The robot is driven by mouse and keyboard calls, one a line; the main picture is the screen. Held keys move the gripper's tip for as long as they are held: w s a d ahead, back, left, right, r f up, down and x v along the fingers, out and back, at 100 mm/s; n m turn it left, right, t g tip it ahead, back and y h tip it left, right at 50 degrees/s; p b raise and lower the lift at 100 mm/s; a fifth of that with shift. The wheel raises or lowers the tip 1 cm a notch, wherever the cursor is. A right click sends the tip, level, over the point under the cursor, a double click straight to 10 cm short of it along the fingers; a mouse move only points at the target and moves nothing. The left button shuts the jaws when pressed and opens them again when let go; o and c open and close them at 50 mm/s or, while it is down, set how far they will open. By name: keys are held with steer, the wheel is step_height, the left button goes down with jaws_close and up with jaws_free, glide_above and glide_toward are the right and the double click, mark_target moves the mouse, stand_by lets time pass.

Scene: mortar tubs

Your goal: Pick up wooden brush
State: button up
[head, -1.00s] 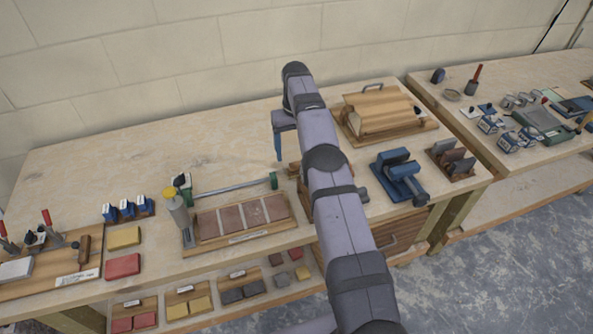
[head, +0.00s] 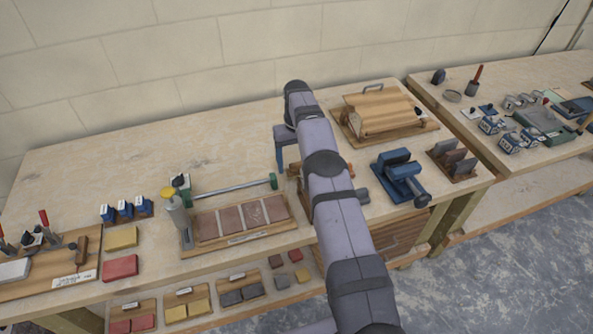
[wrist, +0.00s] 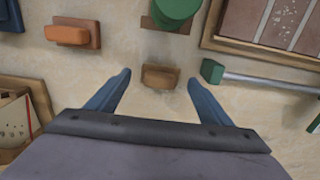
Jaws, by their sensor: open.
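A small brown wooden block, seemingly the wooden brush (wrist: 160,80), lies on the bench in the wrist view. No bristles can be made out. In the head view the brush (head: 293,169) is mostly hidden behind my arm. My gripper (wrist: 159,75) is open and empty. Its two blue fingertips appear on either side of the brush in the wrist view, with gaps on both sides. In the head view only one blue finger of my gripper (head: 280,150) shows, over the bench just beyond the brush.
A green cylindrical object (wrist: 175,10) and an orange-brown block (wrist: 73,34) lie near the brush. A bar with a green end (wrist: 212,71) is at its right in the wrist view. The tile tray (head: 241,238) and wooden box (head: 380,108) flank my arm. The back left bench is clear.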

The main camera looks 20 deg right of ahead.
mark_target(296, 163)
steer(key=shift+f+p, duration=0.4)
steer(key=shift+f, duration=0.85)
steer(key=shift+c, duration=0.2)
steer(key=c, duration=1.1)
steer(key=shift+r, duration=0.1)
steer(key=shift+r+b, duration=0.35)
steer(key=shift+r, duration=0.2)
step_height(296, 163, up, 7)
steer(key=shift+r+p, duration=0.15)
steer(key=shift+p, duration=0.85)
steer(key=shift+r+p, duration=0.75)
steer(key=shift+p, duration=0.05)
